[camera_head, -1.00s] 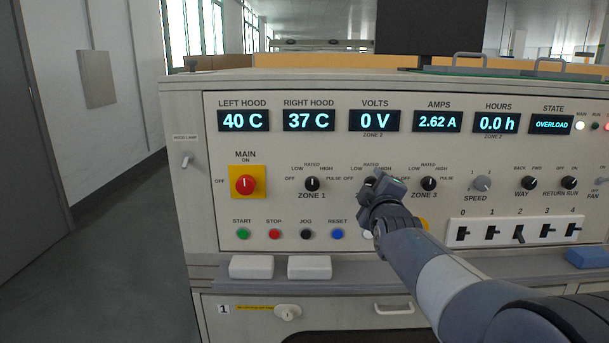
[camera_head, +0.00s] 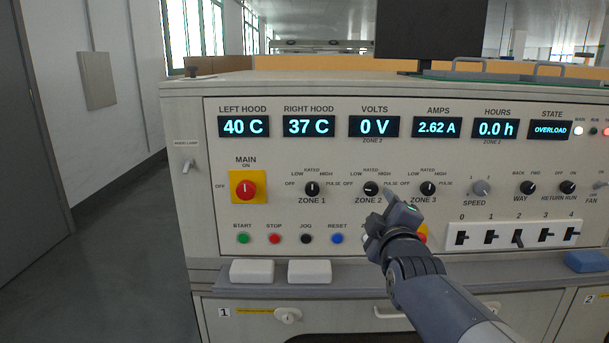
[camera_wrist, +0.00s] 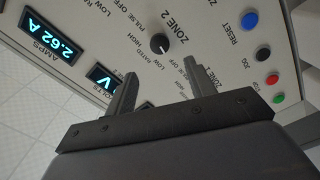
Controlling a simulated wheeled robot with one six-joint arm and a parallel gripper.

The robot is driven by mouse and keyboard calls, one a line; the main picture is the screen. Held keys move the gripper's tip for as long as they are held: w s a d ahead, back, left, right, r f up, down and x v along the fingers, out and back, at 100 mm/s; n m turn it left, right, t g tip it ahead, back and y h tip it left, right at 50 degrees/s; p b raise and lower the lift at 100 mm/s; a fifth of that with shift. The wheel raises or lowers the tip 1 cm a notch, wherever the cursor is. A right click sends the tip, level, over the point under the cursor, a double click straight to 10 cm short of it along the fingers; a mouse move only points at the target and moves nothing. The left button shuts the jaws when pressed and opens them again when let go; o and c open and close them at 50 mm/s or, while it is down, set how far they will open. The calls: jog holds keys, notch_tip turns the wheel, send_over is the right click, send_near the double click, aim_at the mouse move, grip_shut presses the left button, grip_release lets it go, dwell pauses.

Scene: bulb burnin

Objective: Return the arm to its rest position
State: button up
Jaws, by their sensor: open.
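My gripper (camera_head: 401,204) is in front of the panel, just below and right of the ZONE 2 knob (camera_head: 371,188). In the wrist view my gripper (camera_wrist: 159,68) has its two fingers spread, with nothing between them. The black ZONE 2 knob (camera_wrist: 160,43) lies beyond the fingertips there, apart from them. In the head view this knob's white mark points left, toward OFF. My arm reaches up from the lower right and hides part of the lower button row.
The control panel (camera_head: 215,215) carries knobs, buttons and switches close around my gripper. The STATE display (camera_head: 550,130) reads OVERLOAD; VOLTS (camera_head: 374,127) reads 0 V. Two white blocks (camera_head: 252,271) and a blue block (camera_head: 586,261) lie on the ledge below. The floor at left is clear.

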aim_at(372, 190)
jog(key=w+b, duration=0.1)
jog(key=w, duration=0.7)
jog(key=shift+w+f, duration=0.15)
jog(key=shift+w, duration=0.45)
jog(key=shift+s+r+m, duration=0.1)
jog(key=shift+r+m, duration=0.1)
jog(key=shift+m, duration=1.8)
jog(key=m+p, duration=0.2)
jog(key=m, duration=0.3)
jog(key=shift+d, duration=0.1)
jog(key=m+p, duration=0.2)
jog(key=m, duration=0.2)
jog(key=shift+r, duration=0.1)
jog(key=m+p, duration=0.1)
jog(key=m, duration=0.2)
jog(key=shift+d+p, duration=0.1)
jog(key=shift+p, duration=0.3)
jog(key=shift+s, duration=0.4)
jog(key=shift+f, duration=0.2)
